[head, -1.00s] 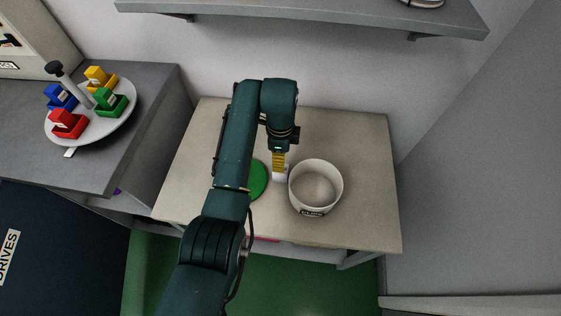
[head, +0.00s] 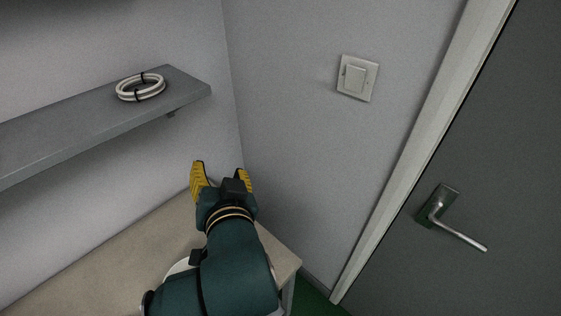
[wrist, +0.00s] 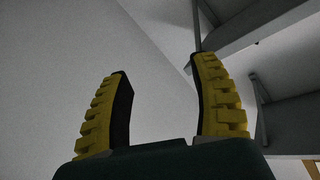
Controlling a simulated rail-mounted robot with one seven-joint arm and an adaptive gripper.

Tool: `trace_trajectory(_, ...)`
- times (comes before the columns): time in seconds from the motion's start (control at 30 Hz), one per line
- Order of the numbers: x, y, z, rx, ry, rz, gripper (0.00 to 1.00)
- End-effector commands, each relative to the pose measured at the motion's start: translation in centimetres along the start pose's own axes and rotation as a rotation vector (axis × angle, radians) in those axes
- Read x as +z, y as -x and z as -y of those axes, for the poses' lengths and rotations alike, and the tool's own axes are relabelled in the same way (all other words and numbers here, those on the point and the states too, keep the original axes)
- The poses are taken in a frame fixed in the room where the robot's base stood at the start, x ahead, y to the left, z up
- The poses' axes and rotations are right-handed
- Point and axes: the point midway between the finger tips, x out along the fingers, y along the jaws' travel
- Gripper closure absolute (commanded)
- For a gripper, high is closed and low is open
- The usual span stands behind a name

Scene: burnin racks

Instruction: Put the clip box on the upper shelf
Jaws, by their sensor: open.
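My gripper (head: 220,170) is open and empty, its yellow fingers spread apart near the wall corner, over the bench. In the wrist view the open fingers (wrist: 162,66) have nothing between them. The grey upper shelf (head: 100,122) runs along the left wall in the head view; its free end is to the upper left of my gripper. A white curved edge (head: 180,266), likely the round white bin on the bench, shows beside my arm, which hides most of it. I cannot make out the clip box in the current views.
A coil of white cable (head: 141,87) lies near the shelf's right end; the shelf left of it looks clear. The beige bench (head: 110,265) is below. A light switch (head: 357,78) and a grey door with a handle (head: 450,222) are at right.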

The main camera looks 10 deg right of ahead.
Motion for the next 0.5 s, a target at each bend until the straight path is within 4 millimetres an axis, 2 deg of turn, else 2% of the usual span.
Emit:
trace_trajectory(0.03,-3.7,3.7,-1.5,-0.008,0.091,-0.145,0.38)
trace_trajectory(0.1,-7.8,9.1,-2.6,-0.003,0.231,-0.333,0.38)
trace_trajectory(0.2,-11.4,15.4,-3.2,0.03,0.382,-0.523,0.38)
trace_trajectory(0.23,-12.0,16.8,-3.3,0.041,0.413,-0.562,0.38)
trace_trajectory(0.27,-12.5,17.9,-3.3,0.049,0.438,-0.592,0.38)
trace_trajectory(0.3,-12.9,18.9,-3.4,0.057,0.461,-0.62,0.27)
trace_trajectory(0.4,-13.2,19.9,-3.3,0.066,0.484,-0.646,0.26)
trace_trajectory(0.5,-13.2,19.8,-3.3,0.064,0.483,-0.645,0.26)
